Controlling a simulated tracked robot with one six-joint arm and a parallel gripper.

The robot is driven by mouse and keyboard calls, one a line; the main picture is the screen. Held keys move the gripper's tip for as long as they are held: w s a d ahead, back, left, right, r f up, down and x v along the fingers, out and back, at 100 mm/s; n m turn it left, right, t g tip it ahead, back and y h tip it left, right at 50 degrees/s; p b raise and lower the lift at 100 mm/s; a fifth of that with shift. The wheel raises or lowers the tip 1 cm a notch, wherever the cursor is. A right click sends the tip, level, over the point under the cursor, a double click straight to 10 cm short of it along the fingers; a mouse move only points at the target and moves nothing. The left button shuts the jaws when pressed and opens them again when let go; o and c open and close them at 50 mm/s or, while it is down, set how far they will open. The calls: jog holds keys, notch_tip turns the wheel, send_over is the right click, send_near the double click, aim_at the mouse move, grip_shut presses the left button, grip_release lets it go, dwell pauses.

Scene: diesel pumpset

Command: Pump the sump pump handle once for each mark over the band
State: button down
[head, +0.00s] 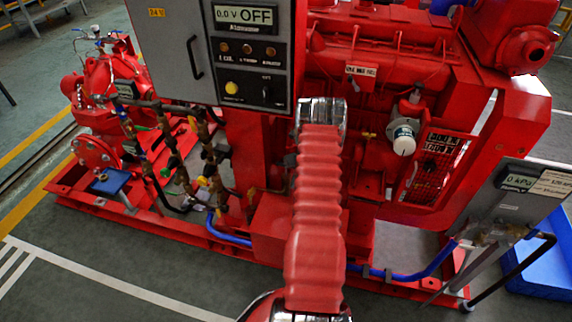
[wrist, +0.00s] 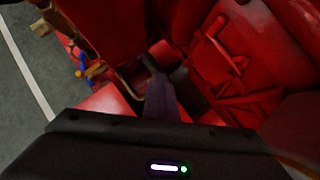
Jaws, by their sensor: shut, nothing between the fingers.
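My gripper (wrist: 153,65) shows in the wrist view as dark fingers pointing ahead, together and empty, among red engine parts. It does not show clearly in the head view. I cannot pick out the sump pump handle for certain in either view. No band with marks over it can be made out. On the red engine (head: 350,60) in the head view, a white cylinder (head: 404,140) with a grey fitting above it sits right of the middle. A small yellow-brass lever (head: 368,134) shows left of it. The middle of the engine's lower front is hidden.
A grey control panel (head: 265,50) reads 0.0 V OFF. Brass valves and pipes (head: 210,170) stand at left. A gauge box (head: 515,185) reading 0 kPa is at right, near a blue bin (head: 545,255). Red bent bars (wrist: 220,60) lie close right of my fingers.

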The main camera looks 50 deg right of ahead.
jog(key=shift+w, duration=0.15)
jog(key=s+f, duration=0.1)
jog(key=s+a+f, duration=0.1)
jog(key=s+f, duration=0.1)
jog(key=shift+f, duration=0.15)
dwell(1.1)
jog(key=v, duration=1.3)
jog(key=shift+s+r, duration=0.15)
jog(key=shift+r, duration=0.15)
jog(key=shift+a, duration=0.1)
dwell(0.5)
